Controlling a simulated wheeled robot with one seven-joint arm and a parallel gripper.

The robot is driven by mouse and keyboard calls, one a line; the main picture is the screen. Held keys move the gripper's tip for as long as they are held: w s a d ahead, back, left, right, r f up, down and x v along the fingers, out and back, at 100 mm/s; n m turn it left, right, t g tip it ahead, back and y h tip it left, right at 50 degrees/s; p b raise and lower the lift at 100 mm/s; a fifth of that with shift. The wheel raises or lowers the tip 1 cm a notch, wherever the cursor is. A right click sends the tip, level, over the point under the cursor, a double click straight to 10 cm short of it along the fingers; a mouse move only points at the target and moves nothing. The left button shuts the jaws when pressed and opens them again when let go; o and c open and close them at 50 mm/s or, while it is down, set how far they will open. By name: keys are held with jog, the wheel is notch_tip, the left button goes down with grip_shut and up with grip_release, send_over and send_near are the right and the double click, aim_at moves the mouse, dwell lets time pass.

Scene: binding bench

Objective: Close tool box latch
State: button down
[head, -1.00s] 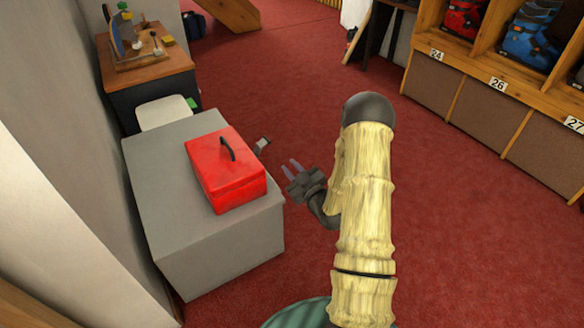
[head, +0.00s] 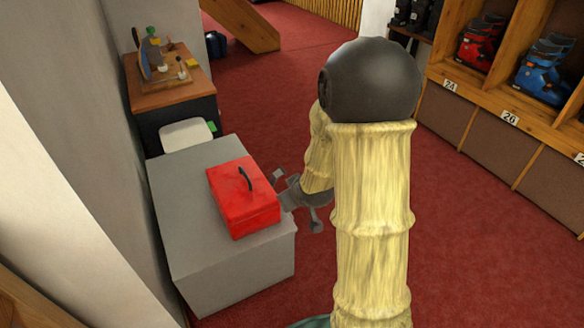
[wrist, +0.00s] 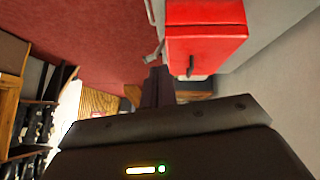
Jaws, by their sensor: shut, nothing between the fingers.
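The red tool box (head: 240,205) with a dark top handle sits lid down on a grey cabinet (head: 190,245). A grey latch piece (head: 279,175) sticks out from the box's right side, swung away from it. It also shows in the wrist view (wrist: 153,52), left of the red box (wrist: 205,45). My gripper (head: 284,202) is at the box's right side, close to the latch. In the wrist view its dark fingers (wrist: 158,80) are together and empty, just by the latch. Whether they touch it I cannot tell.
A white chair (head: 187,135) stands behind the cabinet. Beyond it is a wooden-topped bench (head: 172,90) with tools. Ski boots (head: 543,62) fill wooden shelves at the right. The red carpet between is clear.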

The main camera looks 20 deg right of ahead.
jog(key=s+a+r+m+g+p, duration=0.1)
jog(key=s+r, duration=0.3)
jog(key=s, duration=0.4)
jog(key=s+a+r+m+g+p, duration=0.2)
jog(key=s+a+r+g+p, duration=0.1)
jog(key=s, duration=0.4)
notch_tip(320, 180, up, 3)
jog(key=shift+s+a+f+g, duration=0.2)
jog(key=shift+s+a+g, duration=0.15)
jog(key=shift+a+g, duration=0.3)
jog(key=shift+w+d, duration=0.1)
jog(key=shift+d, duration=0.05)
